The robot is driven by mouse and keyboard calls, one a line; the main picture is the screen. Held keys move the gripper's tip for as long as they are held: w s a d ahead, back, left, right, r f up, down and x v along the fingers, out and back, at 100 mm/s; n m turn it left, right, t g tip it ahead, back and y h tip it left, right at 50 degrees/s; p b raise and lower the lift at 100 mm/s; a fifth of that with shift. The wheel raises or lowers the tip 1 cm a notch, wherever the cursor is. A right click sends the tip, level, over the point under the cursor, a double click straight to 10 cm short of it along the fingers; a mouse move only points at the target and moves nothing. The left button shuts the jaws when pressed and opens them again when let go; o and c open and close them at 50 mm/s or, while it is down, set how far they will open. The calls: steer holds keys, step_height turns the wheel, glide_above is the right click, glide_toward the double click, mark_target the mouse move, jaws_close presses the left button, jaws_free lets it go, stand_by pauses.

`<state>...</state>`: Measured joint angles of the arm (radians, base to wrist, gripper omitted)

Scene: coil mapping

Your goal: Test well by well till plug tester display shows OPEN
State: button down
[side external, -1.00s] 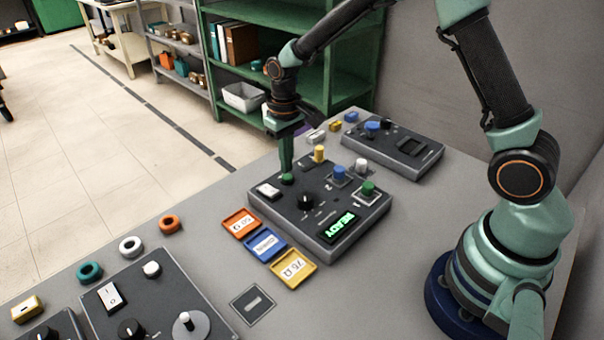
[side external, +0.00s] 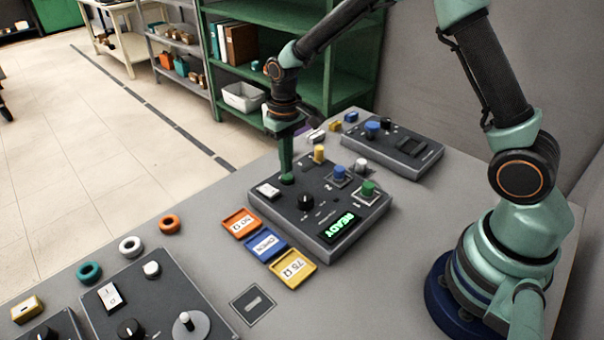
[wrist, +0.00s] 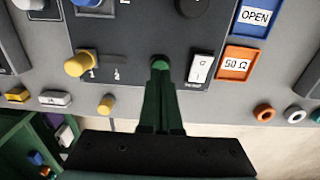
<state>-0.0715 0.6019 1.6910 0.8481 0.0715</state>
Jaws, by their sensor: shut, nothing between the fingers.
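The plug tester (side external: 325,225) is a dark box whose green display (side external: 341,225) reads READY. My gripper (side external: 287,177) is shut and points down at a green button on the tester's far-left part, beside a white rocker switch (side external: 268,190). In the wrist view the shut fingertips (wrist: 160,68) cover the green button, and I cannot tell whether they touch it. A yellow plug (side external: 319,154), a blue plug (side external: 339,172), a white plug (side external: 361,165) and a green plug (side external: 368,188) stand on the tester. A black knob (side external: 305,202) sits mid-panel.
Orange 50 Ω (side external: 241,223), blue OPEN (side external: 264,244) and yellow 75 Ω (side external: 292,268) trays lie left of the tester. Another dark device (side external: 393,147) stands behind, and a panel (side external: 155,300) with controls stands front left. Loose rings (side external: 131,246) lie along the table edge.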

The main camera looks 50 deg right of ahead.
steer(key=shift+f, duration=0.25)
steer(key=shift+f, duration=0.4)
steer(key=shift+f, duration=0.25)
stand_by(0.3)
steer(key=shift+r, duration=3.2)
